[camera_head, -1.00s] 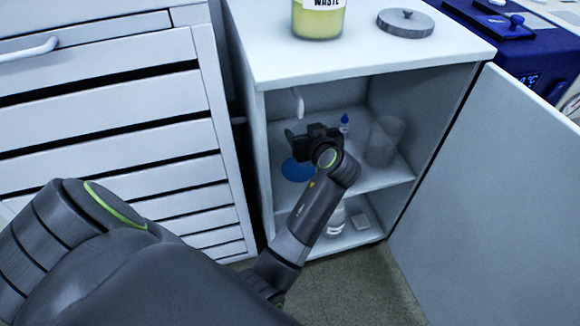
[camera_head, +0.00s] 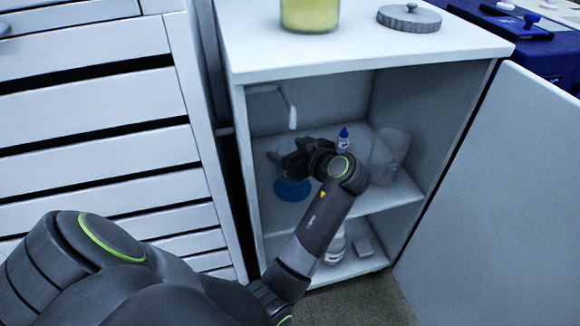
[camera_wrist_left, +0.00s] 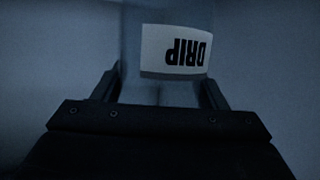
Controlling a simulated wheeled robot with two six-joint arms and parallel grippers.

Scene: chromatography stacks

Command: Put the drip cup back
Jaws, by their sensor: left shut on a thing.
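My left gripper (camera_head: 279,161) is inside the open cabinet, above the upper shelf and below a white bent spout (camera_head: 291,110). In the left wrist view the drip cup (camera_wrist_left: 176,92), clear with a white DRIP label that reads upside down, stands between the two fingers. My left gripper (camera_wrist_left: 163,88) is shut on it there. In the head view the cup can hardly be made out at the fingers. A blue round disc (camera_head: 291,190) lies on the shelf just below the gripper. My right gripper is not in view.
On the same shelf stand a small blue-capped bottle (camera_head: 344,138) and a clear beaker (camera_head: 389,155), close right of my wrist. The lower shelf holds a bottle (camera_head: 335,247) and a small block (camera_head: 363,246). The cabinet door (camera_head: 490,200) stands open at right; drawers (camera_head: 90,130) are left.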

